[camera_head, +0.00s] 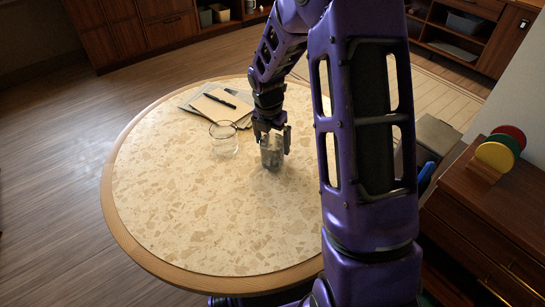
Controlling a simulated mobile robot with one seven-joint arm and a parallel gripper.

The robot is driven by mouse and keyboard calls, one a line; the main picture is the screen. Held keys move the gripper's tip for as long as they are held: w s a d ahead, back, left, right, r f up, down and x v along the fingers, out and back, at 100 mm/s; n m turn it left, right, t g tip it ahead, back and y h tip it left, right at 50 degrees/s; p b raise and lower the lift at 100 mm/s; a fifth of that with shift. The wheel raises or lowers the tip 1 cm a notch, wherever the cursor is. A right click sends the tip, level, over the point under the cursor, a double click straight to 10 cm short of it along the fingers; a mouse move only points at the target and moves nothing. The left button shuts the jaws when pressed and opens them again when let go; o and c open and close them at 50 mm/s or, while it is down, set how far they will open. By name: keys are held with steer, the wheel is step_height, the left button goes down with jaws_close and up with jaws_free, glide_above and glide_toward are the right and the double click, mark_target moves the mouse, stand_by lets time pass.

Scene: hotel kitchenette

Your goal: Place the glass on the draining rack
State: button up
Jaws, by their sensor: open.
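A clear drinking glass (271,158) stands upright on the round table, right under my gripper. My gripper (272,140) points down with its fingers open around the upper part of the glass; I cannot tell whether they touch it. A second clear glass vessel (223,138), wider and round-rimmed, stands on the table just left of my gripper. I do not see a draining rack in the head view. My purple arm covers the right part of the table.
The round table (180,215) has a speckled top and is bare at the front and left. Papers with a pen (222,102) lie at its back. A dark wooden cabinet (490,225) at right bears coloured discs (498,152) in a wooden holder. Shelves line the back.

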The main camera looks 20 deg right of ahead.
steer(key=shift+f, duration=0.35)
steer(key=shift+r, duration=0.1)
jaws_close()
